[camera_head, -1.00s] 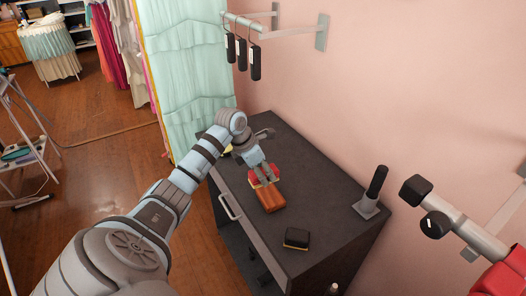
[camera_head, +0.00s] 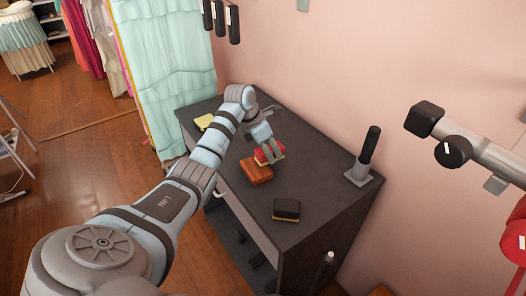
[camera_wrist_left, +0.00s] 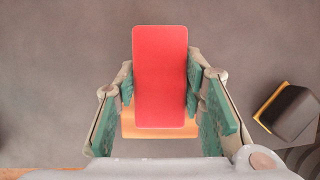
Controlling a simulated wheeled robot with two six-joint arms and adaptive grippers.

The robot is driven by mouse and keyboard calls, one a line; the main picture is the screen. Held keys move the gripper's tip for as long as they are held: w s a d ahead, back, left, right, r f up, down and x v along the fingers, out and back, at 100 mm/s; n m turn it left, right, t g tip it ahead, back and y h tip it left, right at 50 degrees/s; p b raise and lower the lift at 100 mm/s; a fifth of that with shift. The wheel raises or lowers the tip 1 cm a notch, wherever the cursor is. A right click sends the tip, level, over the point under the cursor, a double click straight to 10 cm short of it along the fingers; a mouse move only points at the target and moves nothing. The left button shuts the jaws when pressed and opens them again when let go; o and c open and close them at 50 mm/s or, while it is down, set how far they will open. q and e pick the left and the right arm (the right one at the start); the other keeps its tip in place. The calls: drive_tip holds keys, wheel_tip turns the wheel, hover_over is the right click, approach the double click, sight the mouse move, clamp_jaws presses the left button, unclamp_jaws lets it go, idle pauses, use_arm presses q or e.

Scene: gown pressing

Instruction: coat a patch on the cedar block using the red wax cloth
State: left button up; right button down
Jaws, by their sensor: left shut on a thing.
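The red wax cloth (camera_head: 268,155) is a red pad with a tan lower edge. My left gripper (camera_head: 270,148) is shut on it above the dark cabinet top. In the left wrist view the red pad (camera_wrist_left: 160,75) sits between the green-lined fingers (camera_wrist_left: 160,95). The reddish-brown cedar block (camera_head: 256,172) lies on the cabinet, just in front of and left of the cloth. The cloth overlaps its far edge in the head view; I cannot tell whether they touch. An orange-tan strip shows below the red pad in the wrist view. My right gripper is not in view.
A black block with a yellow edge (camera_head: 287,210) lies near the cabinet's front. A yellow item (camera_head: 205,121) lies at the far left corner. A black-handled tool stands on a grey base (camera_head: 364,176) at the right. The cabinet top (camera_head: 320,165) between them is clear.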

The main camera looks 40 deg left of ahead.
sight(259, 152)
use_arm(q)
drive_tip(key=shift+s, duration=0.1)
drive_tip(key=shift+s+a+p, duration=0.15)
drive_tip(key=shift+s+p, duration=0.05)
drive_tip(key=shift+p, duration=0.15)
drive_tip(key=shift+s+a+r+p, duration=0.1)
drive_tip(key=shift+s+a+p, duration=0.15)
drive_tip(key=shift+s+p, duration=0.35)
drive_tip(key=shift+s+a+r+p, duration=0.1)
drive_tip(key=shift+s+a+p, duration=0.2)
drive_tip(key=shift+s, duration=0.35)
drive_tip(key=shift+s+f, duration=0.15)
drive_tip(key=shift+s, duration=0.05)
drive_tip(key=shift+w, duration=0.1)
drive_tip(key=shift+f+b, duration=0.5)
drive_tip(key=shift+f, duration=0.15)
